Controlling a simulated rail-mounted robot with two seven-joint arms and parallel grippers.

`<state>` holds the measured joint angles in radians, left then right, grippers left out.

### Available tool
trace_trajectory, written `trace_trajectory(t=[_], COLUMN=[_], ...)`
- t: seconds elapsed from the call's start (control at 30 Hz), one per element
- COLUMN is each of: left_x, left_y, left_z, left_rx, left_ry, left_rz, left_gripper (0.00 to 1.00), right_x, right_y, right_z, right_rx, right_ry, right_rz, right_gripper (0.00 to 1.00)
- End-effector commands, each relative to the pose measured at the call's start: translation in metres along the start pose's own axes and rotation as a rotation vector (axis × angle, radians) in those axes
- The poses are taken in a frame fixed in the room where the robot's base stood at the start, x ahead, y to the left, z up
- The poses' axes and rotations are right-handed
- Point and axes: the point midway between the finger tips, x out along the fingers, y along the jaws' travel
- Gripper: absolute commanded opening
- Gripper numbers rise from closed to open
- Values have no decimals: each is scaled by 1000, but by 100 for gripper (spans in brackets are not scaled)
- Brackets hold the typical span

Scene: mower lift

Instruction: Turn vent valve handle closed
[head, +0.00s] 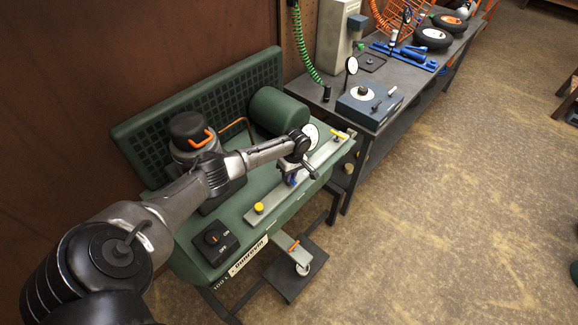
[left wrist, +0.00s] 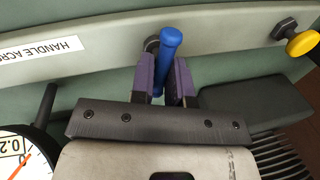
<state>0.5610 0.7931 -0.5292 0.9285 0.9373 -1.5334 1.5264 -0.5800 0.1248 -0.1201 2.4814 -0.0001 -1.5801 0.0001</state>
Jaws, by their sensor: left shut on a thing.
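The vent valve handle is a blue lever (left wrist: 170,42) on a pale grey-green bar. In the head view, a bit of its blue (head: 292,181) shows below my wrist. My left gripper (left wrist: 162,88) has its purple fingers shut around the lever, one on each side. In the head view my left gripper (head: 289,172) is over the middle of the bar (head: 272,202). The lever points across the bar in the wrist view. A label reading "HANDLE ACR..." (left wrist: 40,58) is partly cut off. My right gripper is out of view.
A white-faced gauge (head: 311,133) stands close beside my left wrist. Yellow knobs (head: 259,208) sit toward the bar's ends. An ON/OFF switch box (head: 215,241) is on the green compressor. A dark workbench (head: 384,76) stands at the back right.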

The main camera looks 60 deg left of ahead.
Motion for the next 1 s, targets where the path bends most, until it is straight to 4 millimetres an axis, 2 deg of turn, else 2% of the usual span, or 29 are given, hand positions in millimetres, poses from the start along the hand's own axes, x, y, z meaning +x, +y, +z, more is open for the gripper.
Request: trace_trajectory(t=[0.03, 0.3, 1.0], left_x=[-8, -5, -2], left_y=[-2, 0, 2], left_z=[2, 2, 3], left_rx=[25, 196, 848], left_ry=[0, 34, 167], left_rz=[-5, -4, -3], left_gripper=[0, 0, 0], right_x=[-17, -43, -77], right_y=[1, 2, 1], right_z=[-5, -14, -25], right_rx=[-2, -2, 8], right_ry=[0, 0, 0], right_rz=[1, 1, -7], right_gripper=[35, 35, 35])
